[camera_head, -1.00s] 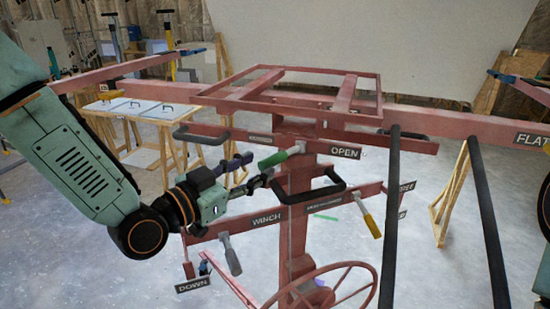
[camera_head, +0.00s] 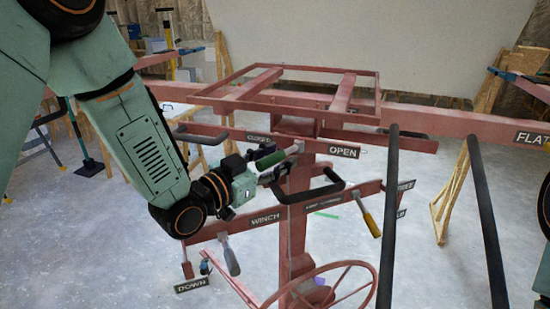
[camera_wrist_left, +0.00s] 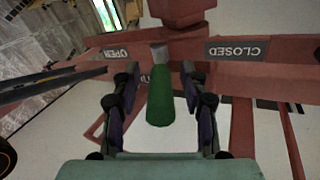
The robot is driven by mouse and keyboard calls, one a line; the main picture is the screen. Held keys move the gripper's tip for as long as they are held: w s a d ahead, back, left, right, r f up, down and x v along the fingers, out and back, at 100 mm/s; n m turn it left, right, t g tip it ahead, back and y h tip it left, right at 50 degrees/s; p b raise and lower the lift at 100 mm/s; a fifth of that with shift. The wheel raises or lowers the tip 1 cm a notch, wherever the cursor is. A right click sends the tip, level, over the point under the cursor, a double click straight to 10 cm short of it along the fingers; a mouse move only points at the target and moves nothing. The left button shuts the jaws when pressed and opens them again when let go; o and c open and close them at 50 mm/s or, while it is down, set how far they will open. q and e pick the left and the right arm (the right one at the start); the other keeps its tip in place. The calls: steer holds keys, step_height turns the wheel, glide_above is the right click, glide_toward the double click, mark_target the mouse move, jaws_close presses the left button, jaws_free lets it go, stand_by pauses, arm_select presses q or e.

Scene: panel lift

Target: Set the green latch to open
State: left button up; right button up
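The green latch handle (camera_head: 269,160) sits on the red frame and points left and slightly down from its metal pivot. The OPEN label (camera_head: 344,151) is to the right of the pivot in the head view; the CLOSED label (camera_head: 258,137) is to the left, partly hidden. My left gripper (camera_head: 272,168) is at the handle. In the left wrist view the green latch handle (camera_wrist_left: 160,97) lies between the open fingers of my left gripper (camera_wrist_left: 160,85), with a gap on each side. My right gripper is not in view.
A black looped handle (camera_head: 315,190) is just right of and below my left gripper. The WINCH lever (camera_head: 230,255), a yellow-handled lever (camera_head: 368,218) and a red wheel (camera_head: 325,290) are lower. Two dark upright bars (camera_head: 480,200) stand at the right.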

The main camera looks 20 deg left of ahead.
arm_select(q)
steer(key=shift+s+a+r, duration=0.1)
steer(key=shift+s+a, duration=0.1)
steer(key=shift+s, duration=0.1)
steer(key=c, duration=0.5)
steer(key=shift+w+d, duration=0.1)
jaws_close()
